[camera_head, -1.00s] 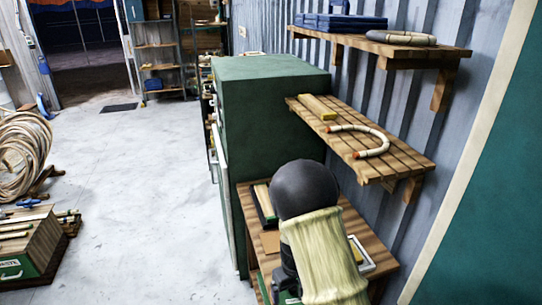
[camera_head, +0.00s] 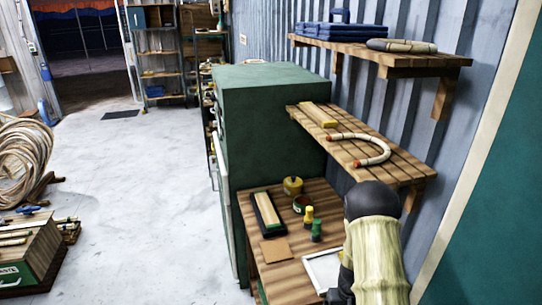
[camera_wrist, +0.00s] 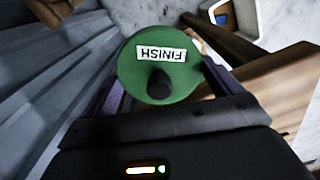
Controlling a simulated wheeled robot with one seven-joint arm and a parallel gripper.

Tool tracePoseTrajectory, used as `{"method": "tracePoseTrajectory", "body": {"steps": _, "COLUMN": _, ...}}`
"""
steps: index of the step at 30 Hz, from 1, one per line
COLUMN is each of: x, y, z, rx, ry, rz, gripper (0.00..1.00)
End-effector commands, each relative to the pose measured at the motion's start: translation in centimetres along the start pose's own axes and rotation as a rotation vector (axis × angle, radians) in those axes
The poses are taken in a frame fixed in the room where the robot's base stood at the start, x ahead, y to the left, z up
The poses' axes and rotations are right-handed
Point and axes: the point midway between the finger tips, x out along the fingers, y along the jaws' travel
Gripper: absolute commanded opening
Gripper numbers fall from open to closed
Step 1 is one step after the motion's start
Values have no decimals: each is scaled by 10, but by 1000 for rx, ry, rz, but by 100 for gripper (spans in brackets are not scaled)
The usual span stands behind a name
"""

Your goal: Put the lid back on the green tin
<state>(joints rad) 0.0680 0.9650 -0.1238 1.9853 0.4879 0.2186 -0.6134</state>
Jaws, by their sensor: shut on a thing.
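The round green lid (camera_wrist: 138,78) has a white label reading FINISH, upside down in the wrist view, and a dark knob. My gripper (camera_wrist: 160,84) is shut on this lid, with a finger at each side of it. In the head view a small green tin (camera_head: 302,204) stands on the wooden bench, with a reddish-brown top that looks open. My arm is at the right front of the bench, to the right of and nearer than the tin. My gripper's fingers and the lid are hidden behind the arm in the head view.
On the bench (camera_head: 287,280) are a yellow tin (camera_head: 292,186), a yellow bottle (camera_head: 308,216), a green bottle (camera_head: 316,231), a black tray (camera_head: 257,216), a brown card (camera_head: 275,250) and a white frame (camera_head: 314,259). The green cabinet (camera_head: 270,115) and lower shelf (camera_head: 345,140) bound the space.

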Motion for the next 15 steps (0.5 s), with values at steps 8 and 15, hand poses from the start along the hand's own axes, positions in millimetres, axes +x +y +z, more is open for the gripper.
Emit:
{"method": "tracePoseTrajectory", "body": {"steps": 8, "x": 26, "y": -14, "z": 4, "rx": -12, "ry": -7, "rz": 0, "gripper": 68}}
{"method": "tracePoseTrajectory", "body": {"steps": 15, "x": 103, "y": -49, "z": 23, "rx": -17, "ry": -10, "rz": 0, "gripper": 68}}
